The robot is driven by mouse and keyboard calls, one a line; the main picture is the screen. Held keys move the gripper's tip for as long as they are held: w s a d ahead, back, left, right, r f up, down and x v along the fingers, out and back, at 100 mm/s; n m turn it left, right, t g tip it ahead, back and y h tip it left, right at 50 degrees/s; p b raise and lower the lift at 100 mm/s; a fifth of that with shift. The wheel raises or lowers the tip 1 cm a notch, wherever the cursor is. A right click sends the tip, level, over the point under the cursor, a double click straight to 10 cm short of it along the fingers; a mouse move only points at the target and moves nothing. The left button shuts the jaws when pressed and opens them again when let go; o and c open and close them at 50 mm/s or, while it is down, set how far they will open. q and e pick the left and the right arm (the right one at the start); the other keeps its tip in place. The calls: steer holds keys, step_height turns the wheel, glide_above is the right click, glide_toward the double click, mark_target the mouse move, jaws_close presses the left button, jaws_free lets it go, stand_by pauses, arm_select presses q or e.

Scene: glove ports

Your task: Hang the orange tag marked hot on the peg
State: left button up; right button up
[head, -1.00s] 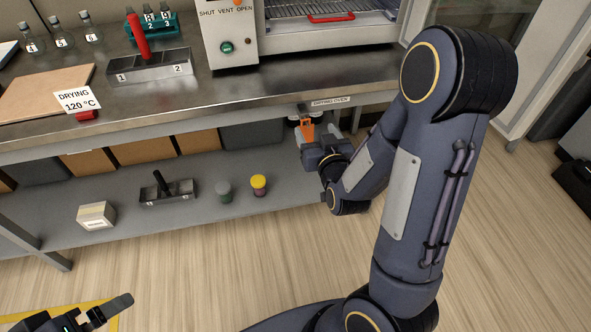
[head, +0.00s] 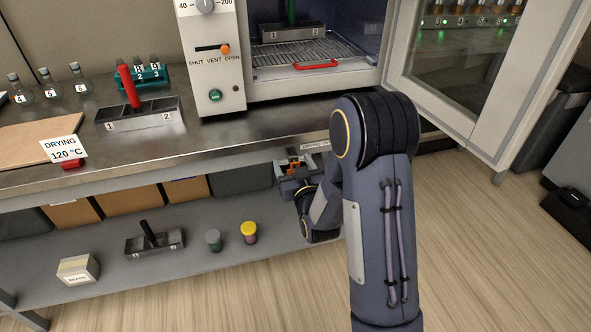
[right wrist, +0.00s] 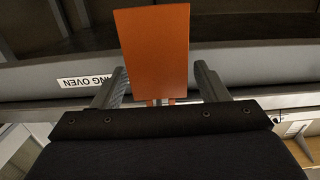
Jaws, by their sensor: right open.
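The orange tag (head: 293,168) is at the bench's front edge, below the oven, in the head view. In the right wrist view the tag (right wrist: 153,48) shows a plain orange face, with no marking visible. My right gripper (head: 297,170) is open around it. In the right wrist view its two fingers (right wrist: 160,80) stand on either side of the tag with gaps between. A small grey piece shows just below the tag there; I cannot tell whether it is the peg or whether the tag hangs on it. My left gripper is out of view.
A drying oven label (head: 316,144) is on the bench edge beside the tag. The oven (head: 300,60) stands above with its glass door (head: 470,60) swung open to the right. A lower shelf (head: 200,262) holds a yellow-lidded jar (head: 249,232) and a dark-handled block (head: 154,242).

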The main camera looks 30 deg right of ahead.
steer(key=c, duration=1)
steer(key=shift+c, duration=0.2)
steer(key=shift+r, duration=0.3)
steer(key=shift+s, duration=0.1)
steer(key=shift+s+a+b, duration=0.15)
steer(key=shift+s+b, duration=0.35)
steer(key=shift+s, duration=0.2)
steer(key=shift+s, duration=0.1)
steer(key=shift+s+a+r, duration=0.2)
steer(key=shift+s, duration=0.5)
